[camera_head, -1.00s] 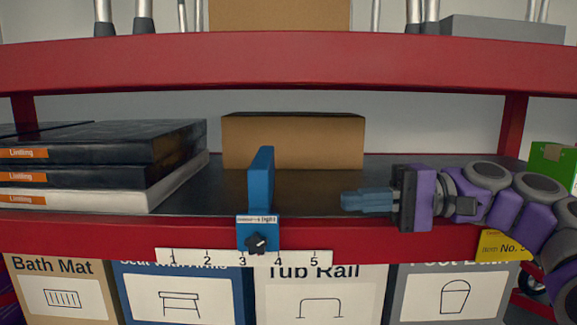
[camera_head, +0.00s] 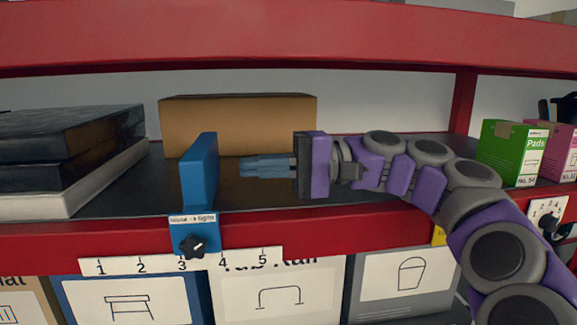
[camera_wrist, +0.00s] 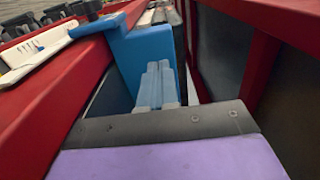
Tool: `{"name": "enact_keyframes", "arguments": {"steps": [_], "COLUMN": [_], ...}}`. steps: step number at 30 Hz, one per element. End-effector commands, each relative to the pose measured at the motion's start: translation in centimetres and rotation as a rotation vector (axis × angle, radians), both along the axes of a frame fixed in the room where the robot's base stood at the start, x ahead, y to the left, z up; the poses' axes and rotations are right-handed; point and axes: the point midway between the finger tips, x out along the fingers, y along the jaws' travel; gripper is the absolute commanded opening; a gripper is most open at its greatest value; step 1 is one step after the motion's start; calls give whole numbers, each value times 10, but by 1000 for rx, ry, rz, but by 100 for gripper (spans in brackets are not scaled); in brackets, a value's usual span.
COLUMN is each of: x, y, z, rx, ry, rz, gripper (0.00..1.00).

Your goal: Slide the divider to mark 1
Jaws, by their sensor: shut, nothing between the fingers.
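The blue divider (camera_head: 199,180) stands upright on the dark shelf. Mark 1 is at the strip's left end. My gripper (camera_head: 243,166) is shut and empty, to the right of the divider, its fingers pointing left at the divider's side with a small gap. In the wrist view, the shut fingers (camera_wrist: 155,70) point at the blue divider (camera_wrist: 143,48); contact cannot be told there.
Stacked dark and white boxes (camera_head: 60,160) lie on the shelf left of the divider, with bare shelf between. A brown carton (camera_head: 240,124) stands behind. Green (camera_head: 505,152) and pink boxes are at the right. A red shelf beam (camera_head: 290,38) runs above.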

Motion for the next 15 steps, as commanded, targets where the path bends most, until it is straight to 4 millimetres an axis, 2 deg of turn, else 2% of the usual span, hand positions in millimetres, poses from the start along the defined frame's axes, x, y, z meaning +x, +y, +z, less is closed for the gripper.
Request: {"name": "enact_keyframes", "arguments": {"steps": [3, 6, 15], "x": [-6, -7, -10], "y": [20, 32, 44], "z": [1, 0, -1], "rx": [-1, -1, -1], "ry": [-1, 1, 0], "rz": [5, 2, 2], "gripper": [0, 0, 0]}}
